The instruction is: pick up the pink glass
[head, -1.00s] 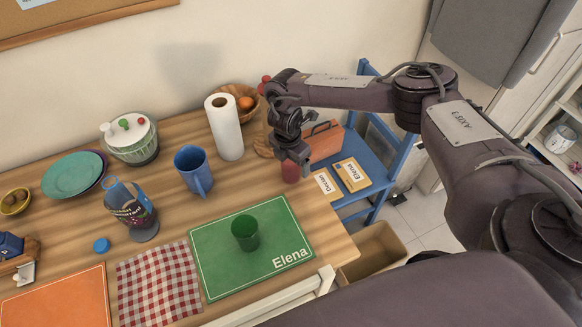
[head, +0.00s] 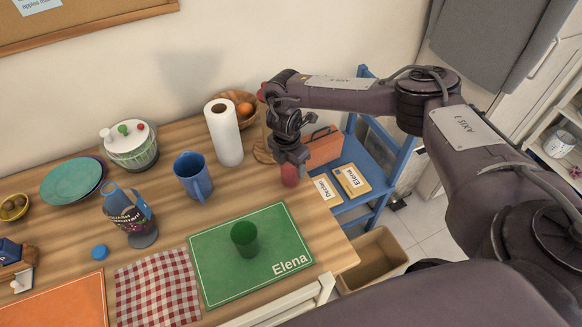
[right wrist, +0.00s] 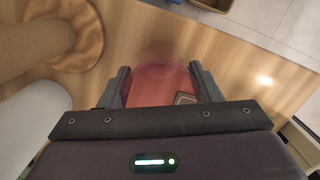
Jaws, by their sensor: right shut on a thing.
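The pink glass (head: 291,176) stands near the right end of the wooden table, beyond the green mat. My right gripper (head: 291,160) is above it and covers its upper part in the head view. In the right wrist view the see-through pink glass (right wrist: 160,88) is between the two fingers of my right gripper (right wrist: 160,80), which are shut on it. I cannot tell whether the glass touches the table. My left gripper is not in view.
A green glass (head: 245,238) stands on the green mat (head: 215,275). A paper towel roll (head: 224,132), a blue pitcher (head: 193,175) and an orange box (head: 322,147) are near the gripper. A blue chair (head: 375,160) and a bin (head: 372,258) are right of the table.

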